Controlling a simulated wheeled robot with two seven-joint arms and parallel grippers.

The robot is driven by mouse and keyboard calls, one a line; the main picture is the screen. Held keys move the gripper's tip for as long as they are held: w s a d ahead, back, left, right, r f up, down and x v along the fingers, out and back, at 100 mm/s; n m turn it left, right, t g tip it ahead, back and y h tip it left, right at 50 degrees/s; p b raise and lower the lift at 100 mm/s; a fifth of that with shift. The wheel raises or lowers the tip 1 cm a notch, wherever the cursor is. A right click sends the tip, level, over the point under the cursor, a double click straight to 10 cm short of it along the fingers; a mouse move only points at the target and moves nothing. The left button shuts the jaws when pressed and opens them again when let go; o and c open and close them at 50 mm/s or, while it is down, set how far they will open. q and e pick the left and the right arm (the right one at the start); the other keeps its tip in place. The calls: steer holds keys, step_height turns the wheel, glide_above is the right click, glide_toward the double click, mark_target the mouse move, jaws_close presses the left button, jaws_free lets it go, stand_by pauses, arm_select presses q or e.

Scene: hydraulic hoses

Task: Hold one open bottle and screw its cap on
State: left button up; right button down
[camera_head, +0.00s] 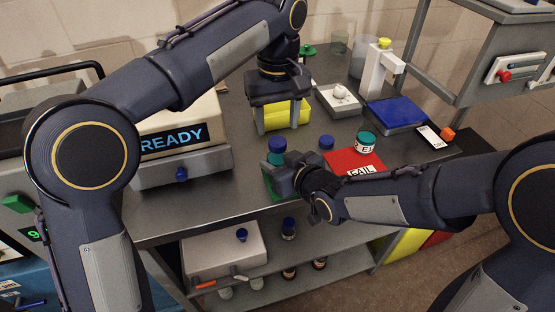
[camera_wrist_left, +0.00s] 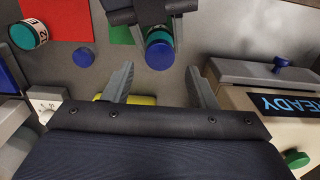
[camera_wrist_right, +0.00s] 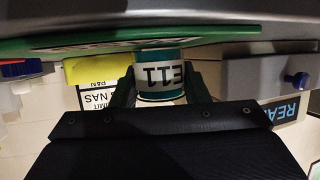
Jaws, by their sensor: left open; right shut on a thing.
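A teal bottle (camera_head: 275,159) with a blue cap (camera_head: 277,145) on its top stands upright in my right gripper (camera_head: 283,173). In the right wrist view the bottle (camera_wrist_right: 160,77) shows a white label reading E11 between the fingers. Its base is at or just above the green mat (camera_head: 268,187); I cannot tell which. Whether the cap is tight cannot be seen. My left gripper (camera_head: 284,129) is open and empty, pointing down, above and behind the bottle. In the left wrist view the capped bottle (camera_wrist_left: 159,37) lies just beyond its spread fingertips (camera_wrist_left: 160,82).
A second labelled teal bottle (camera_head: 366,143) stands by the red FAIL mat (camera_head: 345,163), with a loose blue cap (camera_head: 326,142) beside it. A yellow bin (camera_head: 283,113) sits behind my left gripper. The READY machine (camera_head: 180,165) is left; a blue-topped tray (camera_head: 398,113) is right.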

mark_target(278, 141)
arm_select(q)
steer(key=shift+f, duration=2.35)
steer(key=c, duration=1)
steer(key=m, duration=1.1)
steer(key=shift+m, duration=0.3)
steer(key=m, duration=0.3)
steer(key=o, duration=1.2)
steer(key=shift+c, duration=0.2)
